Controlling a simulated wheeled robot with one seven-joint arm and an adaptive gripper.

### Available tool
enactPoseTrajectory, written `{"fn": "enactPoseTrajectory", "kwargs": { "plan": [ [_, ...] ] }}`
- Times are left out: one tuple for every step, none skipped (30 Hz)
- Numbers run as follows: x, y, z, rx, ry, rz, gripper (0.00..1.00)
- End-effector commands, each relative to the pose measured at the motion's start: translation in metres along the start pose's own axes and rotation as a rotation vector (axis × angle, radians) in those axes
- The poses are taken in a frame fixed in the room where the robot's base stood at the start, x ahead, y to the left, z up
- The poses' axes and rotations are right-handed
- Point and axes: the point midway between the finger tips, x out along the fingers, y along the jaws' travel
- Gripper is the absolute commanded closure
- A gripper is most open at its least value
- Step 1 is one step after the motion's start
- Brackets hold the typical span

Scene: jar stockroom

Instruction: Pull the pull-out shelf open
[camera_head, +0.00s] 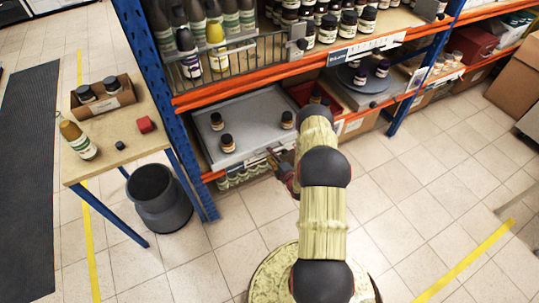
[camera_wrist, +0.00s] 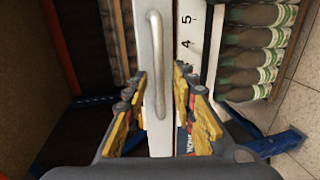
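The pull-out shelf (camera_head: 255,128) is a grey metal tray in the lower bay of the blue and orange rack, with three dark jars on it. Its pale front (camera_wrist: 142,50) shows in the wrist view with a silver bar handle (camera_wrist: 155,65). My gripper (camera_wrist: 160,88) is open, with one yellow-padded finger on each side of the handle. Gaps show between the fingers and the bar, so I see no grip on it. In the head view my gripper (camera_head: 278,158) is at the shelf's front edge, partly hidden by my arm.
A wooden table (camera_head: 120,130) with a bottle and a box of jars stands left of the rack. A dark bin (camera_head: 158,197) is beside it. Green-labelled bottles (camera_wrist: 250,45) are close to the shelf front. Open tiled floor (camera_head: 430,190) lies right of my arm.

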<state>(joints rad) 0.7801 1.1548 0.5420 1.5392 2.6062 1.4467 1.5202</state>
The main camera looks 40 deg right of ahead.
Motion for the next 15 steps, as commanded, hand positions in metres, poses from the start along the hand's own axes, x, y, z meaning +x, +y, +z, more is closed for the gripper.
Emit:
{"fn": "enactPoseTrajectory", "kwargs": {
  "plan": [
    [0.006,-0.002,-0.001,-0.001,0.002,0.000,0.73],
    [0.009,-0.002,-0.001,-0.001,0.002,-0.001,0.73],
    [0.011,-0.002,-0.001,-0.001,0.001,-0.001,0.73],
    [0.013,-0.001,-0.001,-0.001,0.000,-0.001,0.73],
    [0.015,-0.001,-0.001,0.000,0.000,-0.001,0.73],
    [0.016,-0.001,0.000,0.000,0.000,0.000,0.73],
    [0.017,0.000,0.000,0.000,0.000,0.000,0.73],
    [0.017,0.000,0.000,0.000,0.000,0.000,0.73],
    [0.017,0.000,0.000,0.000,0.000,-0.001,0.73],
    [0.017,0.000,0.000,0.000,0.000,-0.001,0.73],
    [0.017,0.000,0.000,0.000,0.000,-0.001,0.73],
    [0.017,0.000,0.000,0.000,0.000,-0.001,0.73],
    [0.017,0.000,0.000,0.000,0.000,-0.001,0.73],
    [0.017,0.000,0.000,0.000,0.000,-0.001,0.73],
    [0.017,0.000,0.000,0.000,0.000,-0.001,0.75]
  ]
}}
